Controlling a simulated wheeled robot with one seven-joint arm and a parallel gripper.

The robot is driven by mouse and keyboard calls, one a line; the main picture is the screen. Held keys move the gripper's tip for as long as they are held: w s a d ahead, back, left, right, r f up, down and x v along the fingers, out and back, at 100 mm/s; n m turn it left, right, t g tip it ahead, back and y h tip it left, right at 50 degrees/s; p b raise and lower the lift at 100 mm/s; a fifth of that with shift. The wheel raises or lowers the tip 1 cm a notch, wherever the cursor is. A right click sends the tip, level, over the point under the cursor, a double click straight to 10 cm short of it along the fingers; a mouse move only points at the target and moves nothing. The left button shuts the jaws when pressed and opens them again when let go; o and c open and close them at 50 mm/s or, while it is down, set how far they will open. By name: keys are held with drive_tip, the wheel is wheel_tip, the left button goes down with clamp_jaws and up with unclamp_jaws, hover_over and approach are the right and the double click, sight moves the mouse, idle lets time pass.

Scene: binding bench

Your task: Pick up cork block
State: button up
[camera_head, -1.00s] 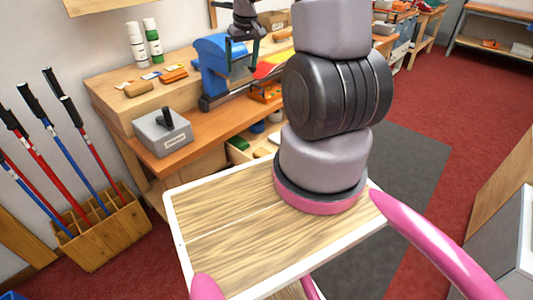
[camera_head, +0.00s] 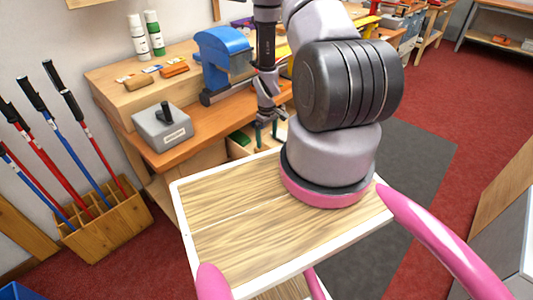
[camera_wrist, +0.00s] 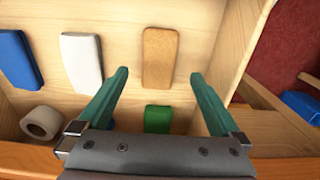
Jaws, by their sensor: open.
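The cork block (camera_wrist: 160,50) is a tan, speckled slab with rounded corners. It lies on the pale wooden floor of an open drawer or tray (camera_wrist: 207,20) in the wrist view. My gripper (camera_wrist: 159,76) is open, with its two green fingers apart and nothing between them in its grip. The cork block appears ahead of and between the fingertips, apart from them. In the head view my gripper (camera_head: 266,137) points down at the open drawer below the bench, and I cannot make out the cork block there.
A white block (camera_wrist: 82,58) and a blue block (camera_wrist: 20,58) lie left of the cork block. A green block (camera_wrist: 158,119) and a pale roll (camera_wrist: 40,122) are nearer. The drawer's wall (camera_wrist: 238,40) is close on the right. A blue vise (camera_head: 222,52) stands on the bench.

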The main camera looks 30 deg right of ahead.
sight(267, 148)
drive_tip(key=shift+d+f, duration=0.1)
drive_tip(key=shift+f, duration=3.1)
drive_tip(key=c, duration=1.4)
drive_tip(key=shift+r, duration=0.15)
wheel_tip(267, 148, up, 10)
drive_tip(key=shift+f, duration=0.1)
